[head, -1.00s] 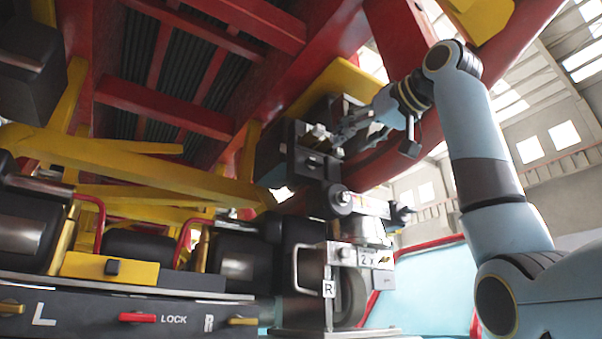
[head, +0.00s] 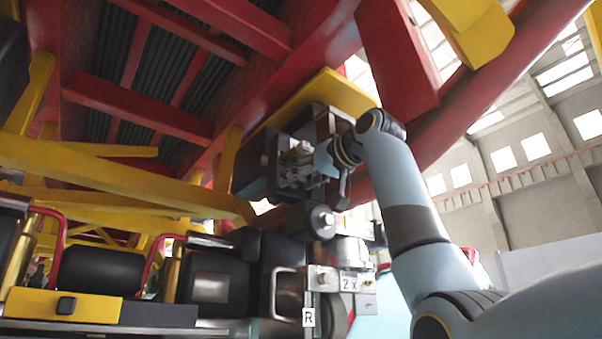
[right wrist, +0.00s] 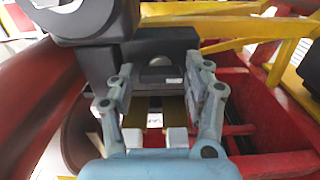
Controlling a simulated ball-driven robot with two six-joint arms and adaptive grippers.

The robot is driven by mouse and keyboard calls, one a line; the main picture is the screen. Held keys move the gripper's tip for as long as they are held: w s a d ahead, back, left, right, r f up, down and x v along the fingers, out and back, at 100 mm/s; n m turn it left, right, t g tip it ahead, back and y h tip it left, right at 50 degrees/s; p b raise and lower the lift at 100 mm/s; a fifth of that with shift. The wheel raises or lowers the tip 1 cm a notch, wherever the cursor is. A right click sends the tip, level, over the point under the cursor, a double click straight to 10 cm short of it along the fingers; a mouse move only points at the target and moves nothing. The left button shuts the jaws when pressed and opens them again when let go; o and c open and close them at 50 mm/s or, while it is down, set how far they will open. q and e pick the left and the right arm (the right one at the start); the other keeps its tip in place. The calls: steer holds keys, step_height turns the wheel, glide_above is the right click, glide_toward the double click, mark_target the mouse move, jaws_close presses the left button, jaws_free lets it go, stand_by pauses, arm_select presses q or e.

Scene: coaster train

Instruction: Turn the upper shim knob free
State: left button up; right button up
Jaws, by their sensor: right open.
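My right gripper (head: 292,168) reaches in from the right at the dark bracket (head: 258,165) under the red and yellow beams. In the right wrist view its two fingers (right wrist: 159,72) stand apart. Between and beyond the fingertips is a dark block with a small grey rounded piece (right wrist: 159,62), which may be the upper shim knob; I cannot tell for sure. Nothing shows clamped between the fingers. In the head view the gripper covers much of the bracket front, so the knob is not clear there. My left gripper is not in view.
A round roller (head: 321,221) sits just below the bracket. Lower down are a plate marked 2X (head: 349,283) and a plate marked R (head: 308,317). A yellow beam (head: 120,180) crosses at left. A large red tube (head: 480,85) curves close by at right.

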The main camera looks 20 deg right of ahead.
steer(key=shift+c, duration=0.7)
steer(key=c, duration=0.7)
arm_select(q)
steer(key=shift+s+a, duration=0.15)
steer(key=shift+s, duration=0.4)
arm_select(e)
steer(key=shift+c, duration=0.2)
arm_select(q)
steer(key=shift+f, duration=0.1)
arm_select(e)
steer(key=shift+n, duration=0.4)
steer(key=n, duration=0.3)
steer(key=shift+b, duration=0.3)
steer(key=n, duration=0.4)
steer(key=n+b, duration=0.1)
steer(key=n, duration=0.4)
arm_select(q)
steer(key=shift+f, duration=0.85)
arm_select(e)
steer(key=shift+a+f+n, duration=0.1)
steer(key=shift+n, duration=1.8)
